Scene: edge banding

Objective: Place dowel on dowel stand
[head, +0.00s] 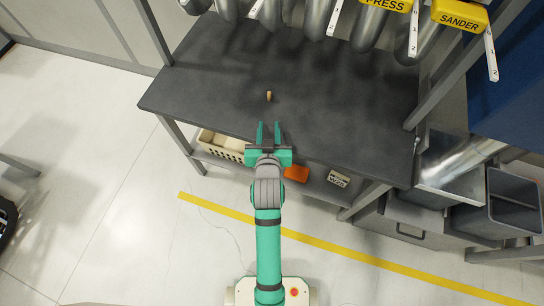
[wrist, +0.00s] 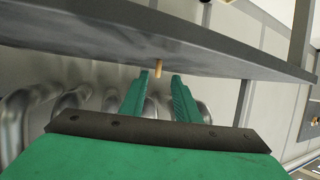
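A small tan wooden dowel (head: 269,96) stands on the dark worktable (head: 330,110), near the middle of its top. It also shows in the wrist view (wrist: 158,69), where the picture looks upside down, just past the gap between my fingertips. My gripper (head: 269,125) has its two green fingers apart and empty. It is over the table's front edge and points at the dowel, short of it. The fingers also show in the wrist view (wrist: 160,74). I cannot make out a separate dowel stand in either view.
Grey metal ducts (head: 315,15) and yellow signs (head: 459,14) line the table's back. A slanted grey post (head: 445,80) stands at the right. Below the table are a cream basket (head: 222,145), an orange item (head: 297,173) and a small box (head: 339,179). The tabletop around the dowel is clear.

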